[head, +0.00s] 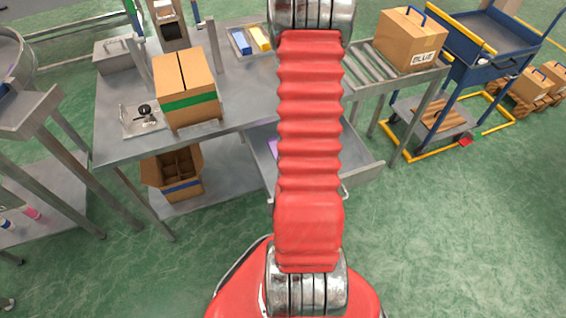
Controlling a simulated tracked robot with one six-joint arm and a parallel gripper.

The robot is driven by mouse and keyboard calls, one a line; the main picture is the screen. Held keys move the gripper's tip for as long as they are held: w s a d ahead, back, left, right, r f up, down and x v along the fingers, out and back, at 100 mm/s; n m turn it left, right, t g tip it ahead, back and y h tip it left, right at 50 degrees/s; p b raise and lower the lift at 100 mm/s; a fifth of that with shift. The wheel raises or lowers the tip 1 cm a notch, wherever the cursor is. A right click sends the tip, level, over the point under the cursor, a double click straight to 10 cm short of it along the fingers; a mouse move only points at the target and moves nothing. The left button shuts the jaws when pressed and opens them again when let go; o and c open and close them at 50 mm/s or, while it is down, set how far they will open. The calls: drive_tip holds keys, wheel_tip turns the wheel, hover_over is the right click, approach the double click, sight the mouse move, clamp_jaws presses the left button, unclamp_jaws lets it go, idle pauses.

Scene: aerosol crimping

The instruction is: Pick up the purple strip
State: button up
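A purple piece (272,148), likely the purple strip, lies in an open metal drawer (362,165) under the workbench. Only its left end shows; my red arm hides the rest of it and the middle of the drawer. My arm rises through the middle of the picture and leaves at the top edge. My gripper is out of view, so its place and opening do not show.
A tray with blue (241,41) and yellow (260,37) pieces sits on the workbench (240,95). A green-banded carton (187,88) stands left of it. Right are a roller conveyor with a box marked BLUE (410,40) and a blue cart (480,40). The green floor at lower right is clear.

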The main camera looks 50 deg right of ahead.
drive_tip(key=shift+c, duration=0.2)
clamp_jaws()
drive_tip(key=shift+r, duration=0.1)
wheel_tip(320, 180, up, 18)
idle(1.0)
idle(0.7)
